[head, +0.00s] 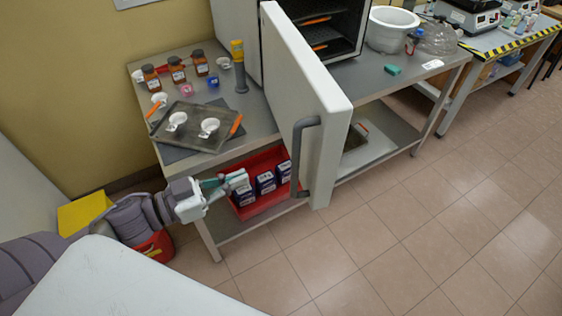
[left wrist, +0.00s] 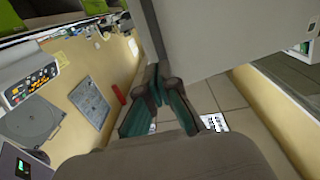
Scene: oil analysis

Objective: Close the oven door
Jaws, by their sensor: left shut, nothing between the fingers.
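The oven (head: 325,28) stands on the grey bench, its dark chamber showing. Its white door (head: 305,95) stands wide open, swung out over the bench's front edge. A grey bar handle (head: 297,155) is on the door's left-hand face. My left gripper (head: 240,179) is shut and empty, low at the bench front, left of the door and apart from the handle. In the left wrist view, the gripper's greenish fingers (left wrist: 157,90) are together, and a large pale panel (left wrist: 215,35), apparently the door, fills the upper right. My right gripper is not in view.
A tray (head: 185,138) with small white dishes lies on the bench top, near brown bottles (head: 177,70). A red bin (head: 258,207) with blue-and-white boxes is on the lower shelf, close to my left gripper. The tiled floor (head: 420,240) on the right is clear.

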